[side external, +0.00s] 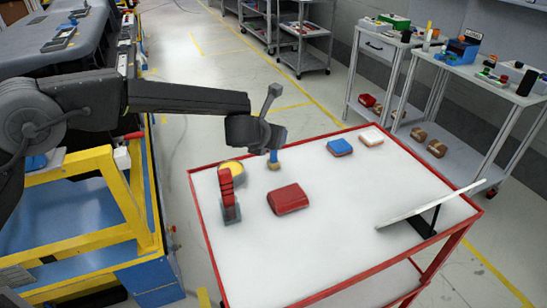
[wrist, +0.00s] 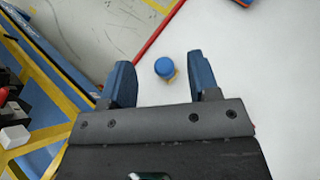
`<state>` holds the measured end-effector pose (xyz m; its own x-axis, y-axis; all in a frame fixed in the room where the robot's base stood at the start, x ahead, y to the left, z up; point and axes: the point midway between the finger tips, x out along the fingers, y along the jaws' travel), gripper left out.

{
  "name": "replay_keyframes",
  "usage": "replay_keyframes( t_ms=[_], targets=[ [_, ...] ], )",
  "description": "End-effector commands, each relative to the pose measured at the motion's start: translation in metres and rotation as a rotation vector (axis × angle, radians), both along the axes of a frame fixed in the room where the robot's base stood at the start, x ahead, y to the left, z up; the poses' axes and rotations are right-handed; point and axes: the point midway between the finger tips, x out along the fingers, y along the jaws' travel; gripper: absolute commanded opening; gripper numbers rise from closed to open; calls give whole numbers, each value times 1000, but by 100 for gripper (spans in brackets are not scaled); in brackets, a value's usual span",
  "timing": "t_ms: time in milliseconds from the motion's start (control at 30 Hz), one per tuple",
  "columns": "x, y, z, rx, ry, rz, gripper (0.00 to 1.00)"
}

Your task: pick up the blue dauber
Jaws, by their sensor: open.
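The blue dauber (wrist: 165,67) has a round blue top with a little yellow-tan showing below it. In the wrist view it lies between the lines of my two blue fingers, slightly beyond their tips. In the side view the dauber (side external: 272,164) stands upright near the table's far left edge, with its tan base on the white top. My gripper (wrist: 161,73) is open and empty, with clear space between each finger and the dauber. In the side view its dark wrist is above the dauber. The exact height gap is hard to tell.
On the red-rimmed table (side external: 325,250), a yellow round item (side external: 234,169) and an upright red item (side external: 226,183) stand left of the dauber. A red case (side external: 288,199) lies in front. Blue (side external: 340,147) and white (side external: 371,138) blocks and a tilted panel (side external: 430,206) are to the right.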

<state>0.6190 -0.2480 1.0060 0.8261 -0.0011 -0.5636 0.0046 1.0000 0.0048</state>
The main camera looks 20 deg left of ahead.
Motion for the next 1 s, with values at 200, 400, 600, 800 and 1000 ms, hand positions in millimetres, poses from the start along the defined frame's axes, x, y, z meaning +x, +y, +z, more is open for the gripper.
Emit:
replay_keyframes(
  t_ms=[200, 400, 600, 800, 1000],
  targets=[
    [0, 0, -19, -2, 1, 1, 56],
    [-1, 0, -50, -1, 5, 2, 56],
    [19, 1, -65, -5, 0, 6, 56],
    [25, 1, -68, -6, -1, 4, 56],
    [24, 1, -67, -6, -1, 4, 50]
  ],
)
